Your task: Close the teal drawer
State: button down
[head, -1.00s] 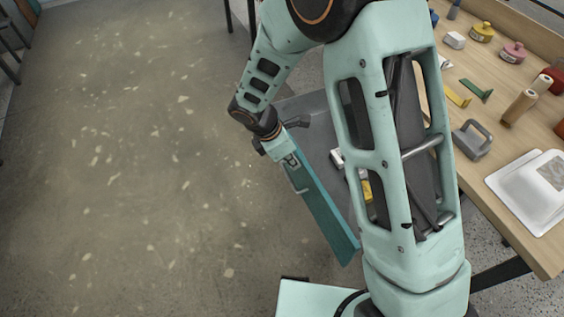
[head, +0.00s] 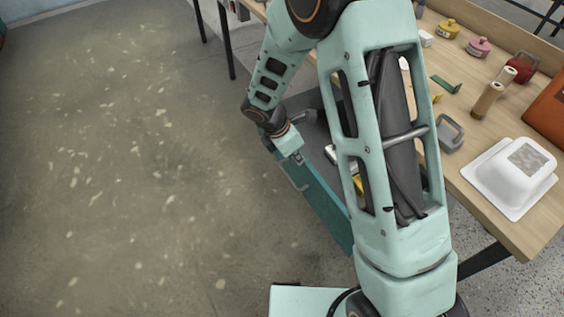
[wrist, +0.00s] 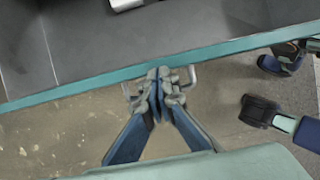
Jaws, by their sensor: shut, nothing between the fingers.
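The teal drawer (head: 325,208) stands open, jutting out below the workbench. Its long teal front also crosses the wrist view (wrist: 80,88), with the grey drawer floor (wrist: 90,40) behind it. A grey bar handle (wrist: 190,78) is on the outer side of the front. My gripper (wrist: 157,82) is shut and empty, with its fingertips at the outer side of the front, by the handle. Whether they touch is hard to tell. In the head view my gripper (head: 297,160) is at the drawer's front, its fingers mostly hidden.
The workbench (head: 485,215) runs along the right with a white tub (head: 510,178), a grey handled block (head: 450,135) and bottles on it. A yellow item (head: 358,185) lies in the drawer, partly hidden by my arm. The floor on the left is clear.

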jog(key=w+d+p, duration=0.2)
jog(key=w+d, duration=0.4)
jog(key=d, duration=0.3)
jog(key=w+d+p, duration=0.3)
jog(key=w+d, duration=0.3)
jog(key=d, duration=0.3)
jog(key=shift+w+d, duration=0.2)
jog(key=shift+d, duration=0.15)
